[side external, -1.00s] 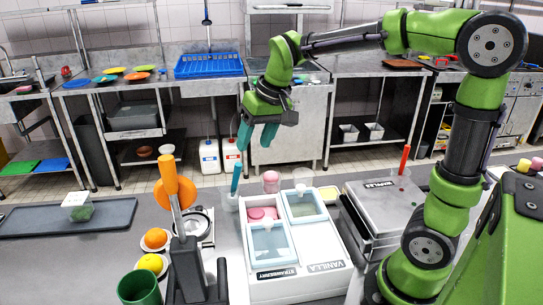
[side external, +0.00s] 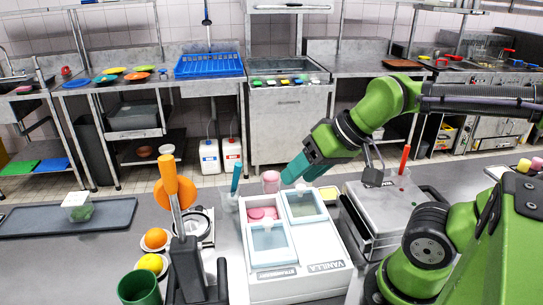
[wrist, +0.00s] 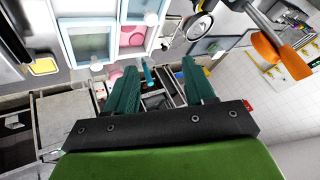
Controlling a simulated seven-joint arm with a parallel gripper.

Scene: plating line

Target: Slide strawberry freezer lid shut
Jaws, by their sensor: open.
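The white freezer box (side external: 315,277) stands on the counter, with a strawberry side on the left and a vanilla side on the right. The strawberry lid (side external: 271,240), a pale blue framed pane with a small white knob, sits toward the front. Pink ice cream (side external: 262,213) shows in the gap behind it. The vanilla lid (side external: 306,205) sits toward the back of its side. My gripper (side external: 297,174) is above the back of the freezer, tilted to the left. In the wrist view its teal fingers (wrist: 157,75) are apart with nothing between them; the strawberry lid (wrist: 147,8) shows beyond them.
A pink-topped jar (side external: 271,181) and a cup with a teal-handled tool (side external: 235,180) stand behind the freezer. The waffle iron (side external: 385,205) is close on the right. An orange juicer lever (side external: 175,185) rises on the left.

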